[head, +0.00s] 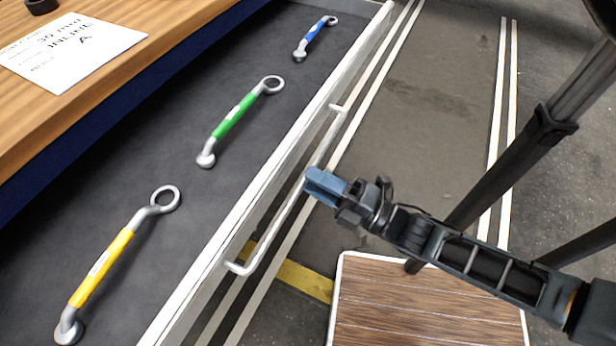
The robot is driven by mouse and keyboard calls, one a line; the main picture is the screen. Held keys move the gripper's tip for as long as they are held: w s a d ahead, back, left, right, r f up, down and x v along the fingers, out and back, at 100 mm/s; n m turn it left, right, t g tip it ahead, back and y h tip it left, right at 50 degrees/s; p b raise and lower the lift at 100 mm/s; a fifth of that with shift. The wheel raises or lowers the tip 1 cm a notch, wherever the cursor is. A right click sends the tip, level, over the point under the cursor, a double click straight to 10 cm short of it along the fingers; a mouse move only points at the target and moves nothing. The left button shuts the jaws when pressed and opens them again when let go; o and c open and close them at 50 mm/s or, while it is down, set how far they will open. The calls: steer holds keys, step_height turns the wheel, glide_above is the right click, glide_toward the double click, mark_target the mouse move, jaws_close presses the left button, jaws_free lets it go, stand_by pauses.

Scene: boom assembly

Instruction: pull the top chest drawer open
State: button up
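The top chest drawer (213,220) stands open at the left, its dark lined inside in view. A pale bar handle (291,203) runs along the outside of its front. My gripper (318,187), with blue fingertips, is at the middle of this handle. The fingertips overlap the bar in the picture and hide part of it. I cannot tell whether they close around it or only touch it.
Yellow (103,267), green (235,123) and blue (316,38) wrenches lie in the drawer. A paper sheet (72,50) lies on the wooden top (150,25). A wooden-topped platform (425,305) is at the lower right. White-striped floor shows beyond the drawer.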

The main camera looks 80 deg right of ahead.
steer(key=b+v, duration=0.1)
steer(key=v, duration=0.4)
steer(key=shift+s, duration=0.15)
stand_by(0.3)
steer(key=a+r+m+g+y, duration=0.4)
steer(key=a+r+m, duration=0.6)
steer(key=m, duration=0.5)
steer(key=shift+w+a+r+g+y, duration=0.3)
steer(key=shift+a+y, duration=0.5)
steer(key=shift+a, duration=0.4)
